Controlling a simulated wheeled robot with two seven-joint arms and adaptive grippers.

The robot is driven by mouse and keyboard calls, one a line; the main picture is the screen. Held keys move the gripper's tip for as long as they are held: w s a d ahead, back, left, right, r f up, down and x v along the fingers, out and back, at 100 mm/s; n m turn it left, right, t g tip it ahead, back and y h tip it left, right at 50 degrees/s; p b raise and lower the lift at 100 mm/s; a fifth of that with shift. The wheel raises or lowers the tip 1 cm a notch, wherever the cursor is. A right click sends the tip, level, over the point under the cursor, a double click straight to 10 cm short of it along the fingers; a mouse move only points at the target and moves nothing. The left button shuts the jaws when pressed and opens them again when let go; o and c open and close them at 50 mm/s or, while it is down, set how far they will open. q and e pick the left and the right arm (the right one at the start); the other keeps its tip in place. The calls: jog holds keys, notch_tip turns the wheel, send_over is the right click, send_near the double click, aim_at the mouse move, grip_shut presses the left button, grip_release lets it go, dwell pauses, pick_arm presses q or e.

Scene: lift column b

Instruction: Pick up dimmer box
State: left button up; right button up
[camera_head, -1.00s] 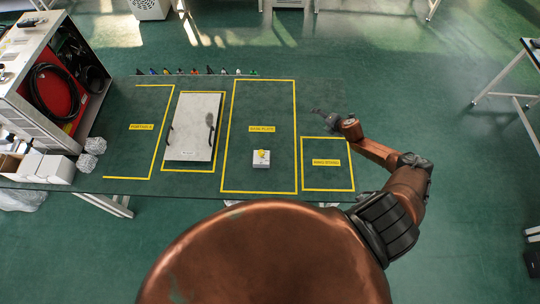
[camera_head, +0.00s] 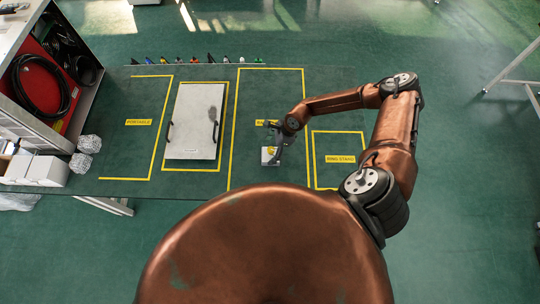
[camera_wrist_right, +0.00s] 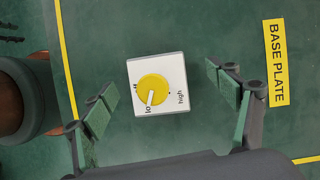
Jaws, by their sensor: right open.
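The dimmer box (camera_wrist_right: 157,84) is a small white box with a yellow round knob marked "lo" and "high". It sits on the green table inside the yellow "BASE PLATE" outline. In the head view the dimmer box (camera_head: 267,159) is partly hidden by my right gripper (camera_head: 272,139), which is above or beside it. In the right wrist view my right gripper (camera_wrist_right: 165,100) is open, with the dimmer box between the lines of its two fingers and not visibly touched. My left gripper is not in view.
A white plate with two dark handles (camera_head: 193,122) lies in the outline to the left. White boxes (camera_head: 38,170) and a cabinet with coiled cable (camera_head: 42,88) stand at the table's left end. The "RING STAND" outline (camera_head: 339,145) is empty.

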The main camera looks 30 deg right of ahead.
aim_at(267, 154)
jog(key=x, duration=0.4)
jog(key=shift+s+a+f, duration=0.15)
jog(key=shift+s, duration=0.05)
jog(key=c, duration=0.6)
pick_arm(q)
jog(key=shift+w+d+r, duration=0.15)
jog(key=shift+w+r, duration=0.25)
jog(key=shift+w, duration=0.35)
pick_arm(e)
jog(key=c, duration=0.8)
